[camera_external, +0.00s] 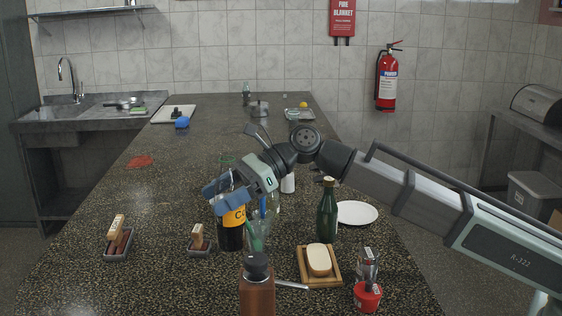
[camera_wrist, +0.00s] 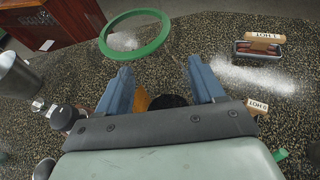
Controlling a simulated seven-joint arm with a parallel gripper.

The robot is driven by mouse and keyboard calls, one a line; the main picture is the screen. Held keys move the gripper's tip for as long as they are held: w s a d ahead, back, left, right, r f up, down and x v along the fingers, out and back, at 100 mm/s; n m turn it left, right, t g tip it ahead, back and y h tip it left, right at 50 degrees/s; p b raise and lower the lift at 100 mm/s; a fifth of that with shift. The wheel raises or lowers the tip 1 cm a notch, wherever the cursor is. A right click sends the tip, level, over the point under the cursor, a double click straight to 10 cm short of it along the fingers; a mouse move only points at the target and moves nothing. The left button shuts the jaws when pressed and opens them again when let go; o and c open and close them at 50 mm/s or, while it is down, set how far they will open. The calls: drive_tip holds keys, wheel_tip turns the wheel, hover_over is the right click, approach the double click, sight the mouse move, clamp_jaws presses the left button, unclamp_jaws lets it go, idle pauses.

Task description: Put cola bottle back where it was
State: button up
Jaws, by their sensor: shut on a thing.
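The cola bottle (camera_external: 231,232) is dark with an orange label and stands upright on the speckled counter, left of the green glass bottle. My gripper (camera_external: 222,192) has its blue fingers around the bottle's upper part and is shut on it. The fingers hide the bottle's top in the external view. In the wrist view my gripper (camera_wrist: 160,70) has one finger on each side of the dark bottle (camera_wrist: 169,101), with a bit of orange label showing. I cannot tell whether its base touches the counter.
Small trays stand left of the bottle (camera_external: 117,256) and right beside it (camera_external: 200,250). A green ring (camera_wrist: 107,45) lies nearby. The counter's left middle is mostly clear.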

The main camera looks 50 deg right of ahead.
sight(226, 248)
drive_tip(key=shift+f, duration=6.45)
drive_tip(key=o, duration=1.3)
drive_tip(key=shift+c, duration=0.2)
drive_tip(key=v, duration=1.2)
